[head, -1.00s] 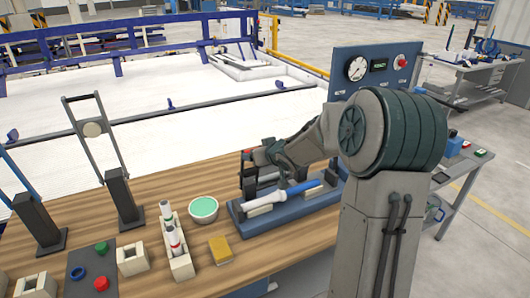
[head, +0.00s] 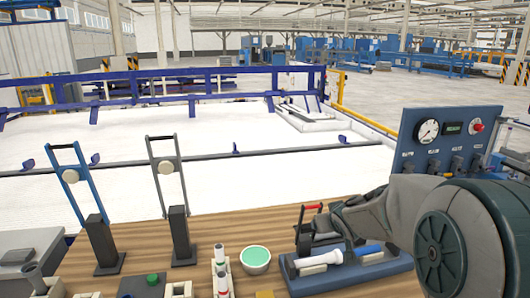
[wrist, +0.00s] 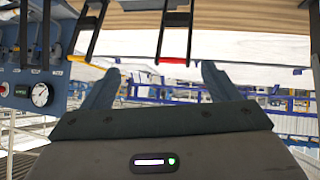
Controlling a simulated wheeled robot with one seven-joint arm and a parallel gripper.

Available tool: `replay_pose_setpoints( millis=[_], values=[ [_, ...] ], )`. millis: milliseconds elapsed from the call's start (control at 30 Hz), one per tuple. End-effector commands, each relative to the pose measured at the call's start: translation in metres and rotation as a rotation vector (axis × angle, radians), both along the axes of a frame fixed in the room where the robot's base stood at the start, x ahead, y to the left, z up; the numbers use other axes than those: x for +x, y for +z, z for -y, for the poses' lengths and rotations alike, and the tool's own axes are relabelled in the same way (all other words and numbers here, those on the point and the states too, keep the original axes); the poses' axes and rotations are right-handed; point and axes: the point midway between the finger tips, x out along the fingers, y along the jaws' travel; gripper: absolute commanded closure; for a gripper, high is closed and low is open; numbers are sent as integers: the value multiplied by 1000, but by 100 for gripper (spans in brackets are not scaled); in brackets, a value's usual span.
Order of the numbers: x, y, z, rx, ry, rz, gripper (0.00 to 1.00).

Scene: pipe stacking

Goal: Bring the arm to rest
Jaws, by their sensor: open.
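My gripper (wrist: 158,78) is open and empty in the wrist view, its two dark fingers wide apart with nothing between them. In the head view my arm reaches in from the right, over the back of the blue fixture; the fingertips cannot be made out there. A white and blue pipe (head: 322,260) lies on the blue fixture (head: 372,272), below my arm and apart from it. A red-handled black frame (head: 312,207) stands beside my wrist; a red-tipped bar (wrist: 174,60) shows beyond the fingers in the wrist view.
A gauge panel (head: 450,140) stands behind my arm at the right. A green-topped bowl (head: 255,259), white pipes (head: 221,262) and two tall lever stands (head: 180,235) (head: 102,243) are on the wooden table (head: 220,228).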

Motion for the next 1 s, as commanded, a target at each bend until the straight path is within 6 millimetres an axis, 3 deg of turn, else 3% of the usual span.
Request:
replay_pose_setpoints(
  millis=[267,500,600,800,1000],
  values=[
    [-114,16,-11,-64,-139,-200,18],
    [-219,8,-38,27,-150,-395,18],
    [-252,3,-50,78,-124,-462,18],
    [-287,-3,-62,140,-81,-535,18],
    [-290,-4,-63,143,-78,-542,18]
  ],
)
